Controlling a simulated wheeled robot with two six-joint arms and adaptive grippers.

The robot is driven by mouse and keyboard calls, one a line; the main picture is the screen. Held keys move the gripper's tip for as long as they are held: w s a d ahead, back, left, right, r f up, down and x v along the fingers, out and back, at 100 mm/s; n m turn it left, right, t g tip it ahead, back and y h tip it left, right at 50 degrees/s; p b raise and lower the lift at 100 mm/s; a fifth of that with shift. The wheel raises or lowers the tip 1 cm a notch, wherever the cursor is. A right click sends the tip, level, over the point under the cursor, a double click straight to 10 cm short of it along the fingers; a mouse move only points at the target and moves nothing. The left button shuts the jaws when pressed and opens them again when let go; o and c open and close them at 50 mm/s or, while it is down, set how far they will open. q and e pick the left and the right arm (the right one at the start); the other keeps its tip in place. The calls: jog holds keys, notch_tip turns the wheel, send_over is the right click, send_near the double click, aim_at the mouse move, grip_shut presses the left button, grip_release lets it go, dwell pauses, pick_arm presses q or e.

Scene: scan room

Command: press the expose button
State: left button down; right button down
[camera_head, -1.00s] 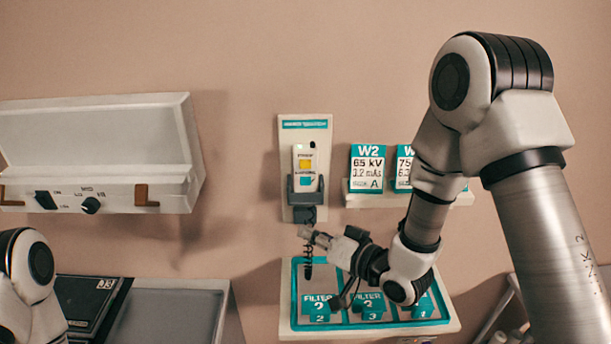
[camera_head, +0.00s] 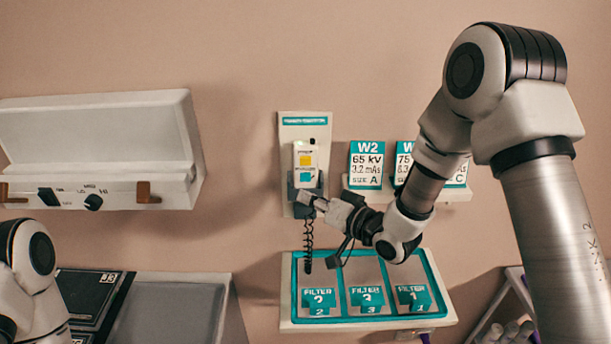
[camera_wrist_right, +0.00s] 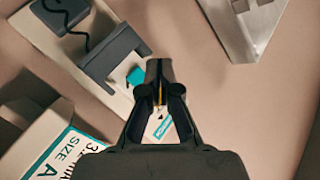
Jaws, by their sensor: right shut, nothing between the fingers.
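A white handset (camera_head: 311,147) sits upright in a dark grey holder (camera_head: 292,186) on a wall panel. It has a yellow patch (camera_head: 306,159) and a teal patch (camera_head: 304,178); their small labels are too blurred to read, so I cannot tell which is the expose button. My right gripper (camera_head: 306,198) is shut and empty, its tips in front of the holder's lower part, below the teal patch. In the right wrist view the closed fingers (camera_wrist_right: 159,66) cover much of the handset; the teal patch (camera_wrist_right: 135,76) shows just beside them. Contact cannot be told. My left gripper is out of view.
A coiled cord (camera_head: 308,240) hangs below the holder. A filter tray (camera_head: 286,300) with numbered filters lies beneath, and a shelf (camera_head: 455,194) with W2 cards is at the right. A white wall box (camera_head: 110,140) is at the left.

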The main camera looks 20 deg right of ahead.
aim_at(294, 178)
jog(key=shift+w+d, duration=0.25)
jog(key=shift+w, duration=0.55)
jog(key=shift+w+d, duration=0.2)
jog(key=shift+w, duration=0.55)
jog(key=shift+w, duration=0.1)
jog(key=shift+w+d, duration=0.1)
jog(key=shift+w, duration=0.2)
jog(key=shift+w+d, duration=0.15)
jog(key=shift+w, duration=0.3)
dwell(0.7)
jog(key=shift+s, duration=0.1)
jog(key=shift+s+a, duration=0.25)
jog(key=shift+s, duration=0.5)
jog(key=shift+s, duration=0.1)
jog(key=s, duration=0.2)
jog(key=s+a+b, duration=0.1)
jog(key=s, duration=0.1)
jog(key=shift+s+a, duration=0.2)
jog(key=shift+s, duration=0.1)
